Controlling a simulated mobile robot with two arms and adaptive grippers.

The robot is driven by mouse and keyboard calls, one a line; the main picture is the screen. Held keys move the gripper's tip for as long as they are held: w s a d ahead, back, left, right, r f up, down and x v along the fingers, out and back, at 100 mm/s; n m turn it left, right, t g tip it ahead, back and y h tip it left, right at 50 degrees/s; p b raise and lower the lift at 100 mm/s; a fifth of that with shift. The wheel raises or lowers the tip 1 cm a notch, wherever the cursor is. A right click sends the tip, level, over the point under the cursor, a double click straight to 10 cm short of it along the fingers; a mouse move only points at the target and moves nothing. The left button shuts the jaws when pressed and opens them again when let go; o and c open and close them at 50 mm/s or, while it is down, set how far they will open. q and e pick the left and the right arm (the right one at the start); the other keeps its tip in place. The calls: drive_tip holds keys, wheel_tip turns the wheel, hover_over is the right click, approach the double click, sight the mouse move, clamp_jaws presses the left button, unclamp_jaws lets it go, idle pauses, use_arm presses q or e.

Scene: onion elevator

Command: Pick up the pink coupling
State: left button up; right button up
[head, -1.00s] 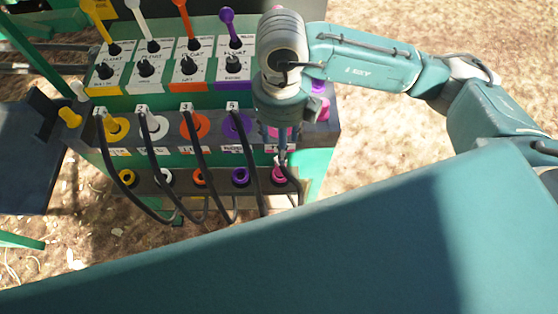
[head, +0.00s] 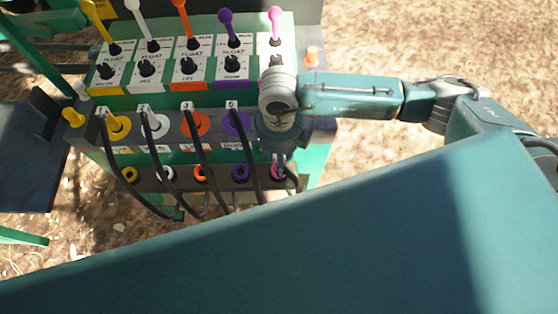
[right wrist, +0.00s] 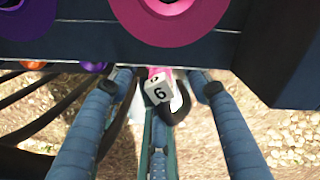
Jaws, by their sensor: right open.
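The pink coupling (right wrist: 158,88) shows in the right wrist view as a small white numbered block with a pink part and a dark hose curving down from it. It hangs just below a large pink ring (right wrist: 178,22) on the dark panel. My right gripper (right wrist: 164,86) is open, with its blue fingers on either side of the coupling. I see no clear contact between the fingers and the coupling. In the head view my right gripper (head: 280,158) points down at the right end of the lower panel and hides most of the coupling. My left gripper is not in view.
An orange knob (head: 312,56) is at the right. Open ground lies beyond the machine's right side.

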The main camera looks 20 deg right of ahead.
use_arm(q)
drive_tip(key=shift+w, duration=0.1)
use_arm(e)
clamp_jaws()
drive_tip(key=shift+r, duration=0.1)
